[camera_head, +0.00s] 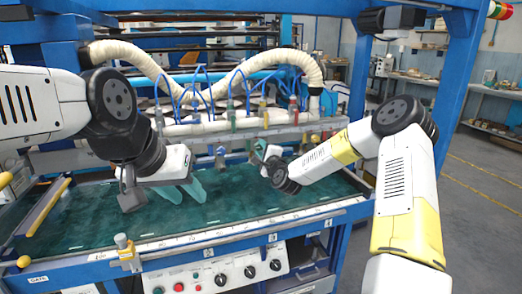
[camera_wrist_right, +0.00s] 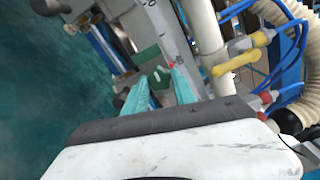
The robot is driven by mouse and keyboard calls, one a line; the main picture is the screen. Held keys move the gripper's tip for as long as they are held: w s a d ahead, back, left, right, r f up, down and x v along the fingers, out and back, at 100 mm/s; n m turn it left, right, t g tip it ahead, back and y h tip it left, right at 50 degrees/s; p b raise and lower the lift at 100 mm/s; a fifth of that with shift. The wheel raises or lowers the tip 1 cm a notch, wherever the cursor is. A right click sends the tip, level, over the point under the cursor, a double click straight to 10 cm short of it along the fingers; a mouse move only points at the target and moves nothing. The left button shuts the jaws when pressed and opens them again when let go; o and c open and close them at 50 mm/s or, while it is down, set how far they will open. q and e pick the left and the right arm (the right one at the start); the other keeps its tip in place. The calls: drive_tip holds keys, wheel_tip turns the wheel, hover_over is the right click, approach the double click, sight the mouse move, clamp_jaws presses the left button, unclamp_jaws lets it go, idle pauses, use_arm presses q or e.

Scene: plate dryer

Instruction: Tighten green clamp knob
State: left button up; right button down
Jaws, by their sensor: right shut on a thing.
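The green clamp knob (camera_wrist_right: 161,73) shows as a small green piece between the teal fingertips of my right gripper (camera_wrist_right: 160,79) in the right wrist view. The right gripper is shut on it; the fingers and wrist body hide part of it. In the head view the right gripper (camera_head: 261,148) reaches the clamp row from the right, and the knob cannot be made out clearly there. My left gripper (camera_head: 184,192) hangs low over the green bed at the left, with its teal fingers apart and nothing between them.
A rail with several clamps and blue hoses runs across the machine; a red clamp (camera_head: 293,109) is among them. Ribbed cream hoses (camera_head: 130,52) arch above. The green bed (camera_head: 250,205) is bare in front. A control panel (camera_head: 215,274) is at the front edge.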

drive_tip(key=shift+f, duration=0.1)
idle(0.3)
drive_tip(key=c, duration=1)
unclamp_jaws()
drive_tip(key=shift+c, duration=0.2)
drive_tip(key=shift+s, duration=0.1)
drive_tip(key=v, duration=0.7)
drive_tip(key=shift+s+d, duration=0.15)
drive_tip(key=shift+s, duration=0.15)
